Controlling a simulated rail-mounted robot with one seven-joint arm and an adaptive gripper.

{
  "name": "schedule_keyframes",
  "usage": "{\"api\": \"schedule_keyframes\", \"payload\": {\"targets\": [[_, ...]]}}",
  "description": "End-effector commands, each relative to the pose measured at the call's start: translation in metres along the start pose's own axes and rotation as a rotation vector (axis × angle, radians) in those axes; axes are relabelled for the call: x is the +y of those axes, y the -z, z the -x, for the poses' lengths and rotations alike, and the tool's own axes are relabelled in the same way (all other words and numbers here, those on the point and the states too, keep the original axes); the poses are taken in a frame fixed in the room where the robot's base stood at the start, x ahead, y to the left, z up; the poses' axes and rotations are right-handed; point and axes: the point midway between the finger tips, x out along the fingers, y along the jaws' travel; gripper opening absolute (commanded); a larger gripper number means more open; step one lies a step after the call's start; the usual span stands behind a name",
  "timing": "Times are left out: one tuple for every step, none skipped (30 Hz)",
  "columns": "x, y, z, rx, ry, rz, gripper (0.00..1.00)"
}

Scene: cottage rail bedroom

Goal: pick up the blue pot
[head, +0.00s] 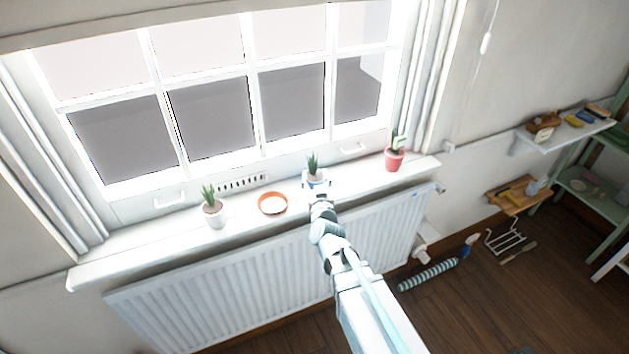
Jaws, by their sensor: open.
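The blue pot (315,178) holds a small spiky green plant and stands on the white windowsill below the window. Only its upper part shows clearly; my gripper hides the lower part. My gripper (317,187) is open at the near side of the pot, its fingers reaching toward it. I cannot tell whether the fingers are around the pot or just in front of it, or whether they touch it.
On the windowsill (135,243), an orange dish (273,203) and a white potted plant (214,213) stand to the left, a red potted plant (394,158) to the right. The window is close behind; a radiator (230,293) is below. A wall shelf (560,137) is far right.

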Motion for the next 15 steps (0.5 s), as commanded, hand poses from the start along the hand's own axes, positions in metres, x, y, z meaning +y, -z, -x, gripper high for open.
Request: {"api": "schedule_keyframes", "payload": {"targets": [[0.000,0.000,-0.004,0.000,0.000,0.000,0.53],[0.000,0.001,-0.005,0.000,0.000,-0.001,0.53],[0.000,0.001,-0.007,0.000,0.000,-0.001,0.53],[0.000,0.001,-0.008,-0.001,0.000,-0.001,0.53],[-0.001,0.002,-0.011,-0.001,0.000,-0.001,0.53],[-0.001,0.003,-0.015,-0.001,0.000,-0.001,0.53],[-0.001,0.004,-0.019,-0.001,0.000,-0.001,0.53],[-0.002,0.005,-0.023,-0.001,0.000,0.000,0.53],[-0.002,0.006,-0.029,-0.001,0.000,0.000,0.53],[-0.002,0.007,-0.033,-0.001,0.000,0.001,0.53],[-0.003,0.007,-0.038,-0.001,0.000,0.001,0.53],[-0.003,0.006,-0.043,-0.001,0.000,0.000,0.53],[-0.003,0.005,-0.047,-0.001,0.000,0.000,0.53],[-0.003,0.005,-0.050,-0.001,0.000,-0.001,0.53],[-0.003,0.005,-0.053,-0.001,0.001,-0.001,0.53]]}}
